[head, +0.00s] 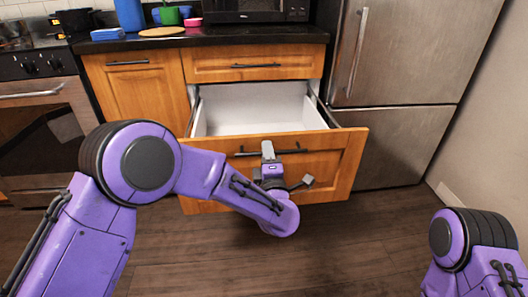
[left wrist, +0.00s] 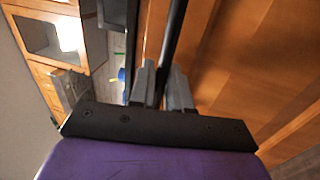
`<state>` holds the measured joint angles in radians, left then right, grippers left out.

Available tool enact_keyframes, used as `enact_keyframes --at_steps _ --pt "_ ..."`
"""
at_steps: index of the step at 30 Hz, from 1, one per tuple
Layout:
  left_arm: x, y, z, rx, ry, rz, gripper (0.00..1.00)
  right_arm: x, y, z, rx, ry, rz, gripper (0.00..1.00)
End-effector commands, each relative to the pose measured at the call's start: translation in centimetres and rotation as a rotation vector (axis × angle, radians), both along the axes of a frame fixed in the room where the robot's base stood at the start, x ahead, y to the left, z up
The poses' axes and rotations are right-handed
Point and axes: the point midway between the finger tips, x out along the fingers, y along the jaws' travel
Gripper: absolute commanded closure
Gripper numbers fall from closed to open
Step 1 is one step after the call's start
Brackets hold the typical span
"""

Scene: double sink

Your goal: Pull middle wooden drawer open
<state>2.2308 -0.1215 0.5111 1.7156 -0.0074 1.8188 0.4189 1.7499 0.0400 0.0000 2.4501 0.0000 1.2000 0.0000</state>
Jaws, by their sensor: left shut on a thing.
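The middle wooden drawer (head: 330,157) is pulled well out below the upper drawer, and its empty white inside (head: 250,112) shows. A dark bar handle (head: 290,151) runs across its front. My left gripper (head: 268,150) is at the middle of this handle. In the left wrist view, the fingers (left wrist: 162,85) are shut around the dark handle bar (left wrist: 175,40), with the wooden drawer front (left wrist: 245,60) beside them. My right arm shows at the lower right of the head view, but its gripper is out of view.
A closed upper drawer (head: 250,62) and a cabinet door (head: 135,85) adjoin the open drawer. A steel fridge (head: 400,60) stands at right, an oven (head: 40,130) at left. The wooden floor (head: 350,235) in front is clear.

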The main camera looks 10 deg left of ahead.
Motion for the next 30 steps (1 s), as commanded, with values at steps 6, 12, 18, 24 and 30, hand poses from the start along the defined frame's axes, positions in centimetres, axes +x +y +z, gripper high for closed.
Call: enact_keyframes --at_steps 6,12,18,24,30 --pt "0.0 -0.2 0.0 0.000 -0.001 -0.001 1.00 0.0 0.0 0.0 0.000 0.000 0.000 0.57" --pt "0.0 -0.2 0.0 0.000 -0.001 0.000 1.00 0.0 0.0 0.0 0.000 0.000 0.000 0.57" --pt "0.0 -0.1 0.1 0.000 -0.001 0.000 0.66 0.0 0.0 0.0 0.000 0.000 0.000 0.57" --pt "-0.1 -0.2 0.0 0.000 -0.001 0.000 0.66 0.0 0.0 0.0 0.000 0.000 0.000 0.57" --pt "-2.8 -1.0 -0.4 0.004 0.001 -0.004 0.66 0.0 0.0 0.6 0.000 0.000 0.000 0.57"
